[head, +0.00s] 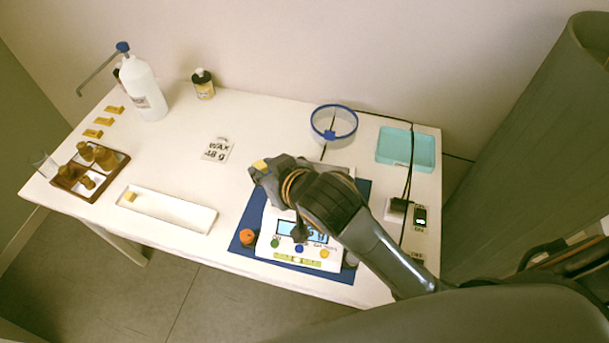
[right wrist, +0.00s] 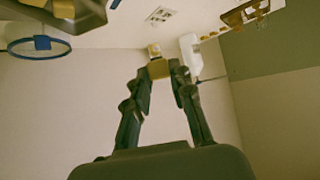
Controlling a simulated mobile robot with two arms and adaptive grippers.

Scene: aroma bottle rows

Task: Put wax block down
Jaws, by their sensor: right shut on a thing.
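My right gripper (head: 262,173) is shut on a small yellow wax block (head: 259,165), held above the table to the upper left of the scale. In the right wrist view the block (right wrist: 159,69) sits between the fingertips (right wrist: 161,76). The white scale (head: 266,244) stands on a blue mat (head: 238,244); my arm hides much of its top and part of its display. A long white tray (head: 180,212) lies left of the scale with another small yellow block (head: 130,197) at its left end. A card (head: 217,150) reads "WAX" with a gram figure. My left gripper is not in view.
A brown tray (head: 118,172) with amber bottles, several yellow pieces (head: 104,121), a white pump bottle (head: 143,92) and a dark-capped bottle (head: 203,84) stand left and back. A blue ring (head: 334,107) and teal tray (head: 425,151) are at back right. The table's middle is fairly clear.

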